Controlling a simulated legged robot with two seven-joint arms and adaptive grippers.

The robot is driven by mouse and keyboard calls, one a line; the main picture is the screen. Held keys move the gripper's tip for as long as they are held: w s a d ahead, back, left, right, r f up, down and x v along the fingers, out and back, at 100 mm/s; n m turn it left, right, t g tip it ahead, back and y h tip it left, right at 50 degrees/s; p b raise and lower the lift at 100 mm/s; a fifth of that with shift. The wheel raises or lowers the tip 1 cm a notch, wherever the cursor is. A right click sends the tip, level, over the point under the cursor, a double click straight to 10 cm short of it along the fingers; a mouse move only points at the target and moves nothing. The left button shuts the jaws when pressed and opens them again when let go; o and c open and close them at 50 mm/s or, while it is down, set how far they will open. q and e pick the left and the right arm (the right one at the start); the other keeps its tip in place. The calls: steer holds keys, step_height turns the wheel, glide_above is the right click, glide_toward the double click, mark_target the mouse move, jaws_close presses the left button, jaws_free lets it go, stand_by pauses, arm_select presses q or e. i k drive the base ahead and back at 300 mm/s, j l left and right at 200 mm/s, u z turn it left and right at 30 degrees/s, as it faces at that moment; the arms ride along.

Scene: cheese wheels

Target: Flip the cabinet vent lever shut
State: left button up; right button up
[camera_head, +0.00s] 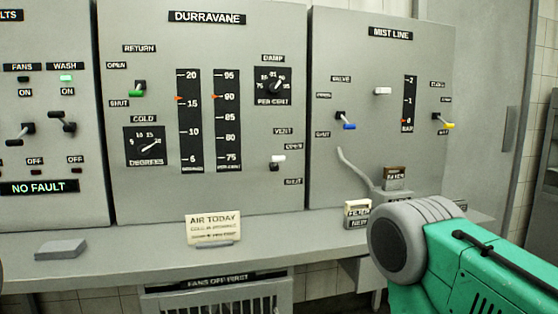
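The vent lever (278,159) is a small white-tipped lever at the lower right of the grey panel headed DURRAVANE (215,50). A VENT label is above it, a label that seems to read OPEN is at its upper right, and a SHUT label (293,182) is below. Its white tip sits up at the OPEN side, above its dark pivot. Nothing touches it. My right arm (470,260), green with a grey round joint, comes in at the lower right, well away from the lever. Neither gripper shows.
A ledge (130,262) runs below the panels, with a grey block (61,250) and an AIR TODAY card (213,228) on it. The MIST LINE panel (350,60) with a curved pipe (355,168) is to the right. The space before the vent lever is clear.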

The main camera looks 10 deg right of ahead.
mark_target(277, 161)
steer(key=i+l, duration=0.15)
steer(key=l, duration=0.25)
steer(key=i+l, duration=0.15)
steer(key=l, duration=0.25)
steer(key=i+l, duration=0.15)
steer(key=l, duration=0.25)
steer(key=i+l, duration=0.15)
steer(key=l, duration=0.25)
steer(key=i+l+u, duration=0.1)
steer(key=l, duration=0.3)
steer(key=i+l, duration=0.2)
steer(key=l, duration=0.25)
steer(key=i+l, duration=0.15)
steer(key=l, duration=0.25)
steer(key=i+l, duration=0.15)
steer(key=l, duration=0.25)
